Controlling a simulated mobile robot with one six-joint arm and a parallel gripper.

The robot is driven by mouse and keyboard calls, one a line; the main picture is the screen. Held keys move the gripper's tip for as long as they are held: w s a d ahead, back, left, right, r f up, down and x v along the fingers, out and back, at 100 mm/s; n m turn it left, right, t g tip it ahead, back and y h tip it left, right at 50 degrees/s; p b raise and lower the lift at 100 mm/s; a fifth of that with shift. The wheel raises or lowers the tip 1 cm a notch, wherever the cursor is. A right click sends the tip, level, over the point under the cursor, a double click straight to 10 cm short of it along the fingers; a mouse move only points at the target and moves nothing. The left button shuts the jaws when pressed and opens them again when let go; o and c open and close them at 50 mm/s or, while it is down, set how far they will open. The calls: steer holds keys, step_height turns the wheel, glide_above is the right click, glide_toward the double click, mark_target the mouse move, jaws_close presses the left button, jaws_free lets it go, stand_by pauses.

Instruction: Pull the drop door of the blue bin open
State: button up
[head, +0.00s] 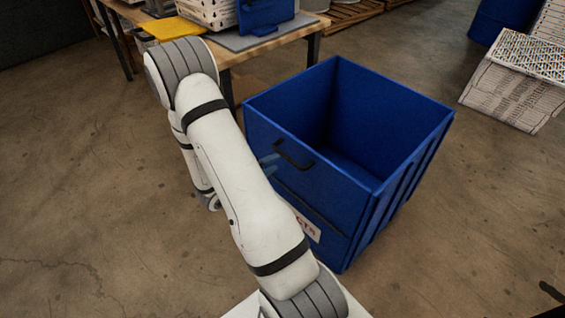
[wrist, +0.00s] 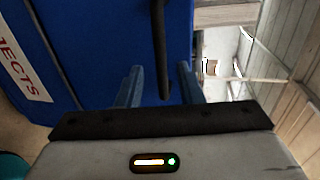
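The blue bin (head: 395,160) stands open-topped on the floor, in the middle of the head view. Its drop door (head: 262,130), the upper front panel, is upright and closed. A black bar handle (head: 293,157) is on the door; it also shows in the wrist view (wrist: 161,35). My gripper (wrist: 160,67) is open, with one blue finger on either side of the handle bar. Gaps show between bar and fingers; I cannot tell how far the bar reaches between them. In the head view my arm hides part of the bin's front and label.
A wooden table (head: 262,44) with boxes and a yellow item (head: 178,28) stands behind, at the back left. A white patterned box (head: 515,90) lies on the floor at the right. The floor left of my arm and in front is clear.

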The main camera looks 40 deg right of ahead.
mark_target(286, 155)
steer(key=b+x, duration=0.1)
steer(key=x, duration=0.5)
steer(key=shift+d+f, duration=0.1)
steer(key=shift+d, duration=0.25)
steer(key=shift+c, duration=0.4)
jaws_close()
